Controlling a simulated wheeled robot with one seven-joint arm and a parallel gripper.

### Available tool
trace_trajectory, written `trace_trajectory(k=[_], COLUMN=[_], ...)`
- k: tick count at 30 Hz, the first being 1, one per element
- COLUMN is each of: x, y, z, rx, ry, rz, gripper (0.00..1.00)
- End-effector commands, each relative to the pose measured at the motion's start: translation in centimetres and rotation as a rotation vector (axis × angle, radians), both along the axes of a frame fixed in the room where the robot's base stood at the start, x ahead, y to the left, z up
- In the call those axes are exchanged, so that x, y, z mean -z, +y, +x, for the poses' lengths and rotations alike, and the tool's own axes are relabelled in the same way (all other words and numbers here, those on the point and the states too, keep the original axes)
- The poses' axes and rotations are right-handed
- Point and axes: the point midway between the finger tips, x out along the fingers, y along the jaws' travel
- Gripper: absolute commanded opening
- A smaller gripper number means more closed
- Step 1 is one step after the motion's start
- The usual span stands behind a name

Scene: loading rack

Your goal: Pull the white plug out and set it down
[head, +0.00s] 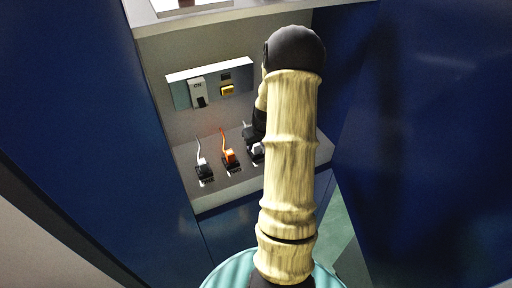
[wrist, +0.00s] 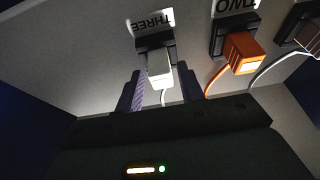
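A white plug (wrist: 160,69) sits in the black socket labelled THREE in the wrist view, its pale cord running down toward my gripper. My gripper (wrist: 161,88) is open. Its fingers stand apart on either side of the plug's near end, with gaps showing. In the head view this plug (head: 257,149) is at the right of the row, close below my dark wrist and partly hidden. Another pale plug (head: 202,162) with a white cord sits at the left of the row; it also shows at the right edge of the wrist view (wrist: 309,37).
An orange plug (head: 229,156) sits in the middle socket, labelled TWO in the wrist view, close beside my finger. A panel (head: 212,82) with a dark switch and a yellow button is on the back wall. Blue walls (head: 160,130) flank the grey shelf.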

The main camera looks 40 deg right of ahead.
Motion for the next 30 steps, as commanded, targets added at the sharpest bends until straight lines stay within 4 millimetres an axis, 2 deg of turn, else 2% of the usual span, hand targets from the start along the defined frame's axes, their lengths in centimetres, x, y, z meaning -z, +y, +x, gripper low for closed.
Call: trace_trajectory(k=[2, 13, 30], x=[0.0, 0.0, -1.4], y=[0.0, 0.1, 0.2], z=[0.0, 0.1, 0.1], rx=[0.0, -0.002, -0.003], ry=[0.0, 0.0, 0.0], rz=[0.0, -0.001, 0.0], gripper=[0.36, 0.0, 0.0])
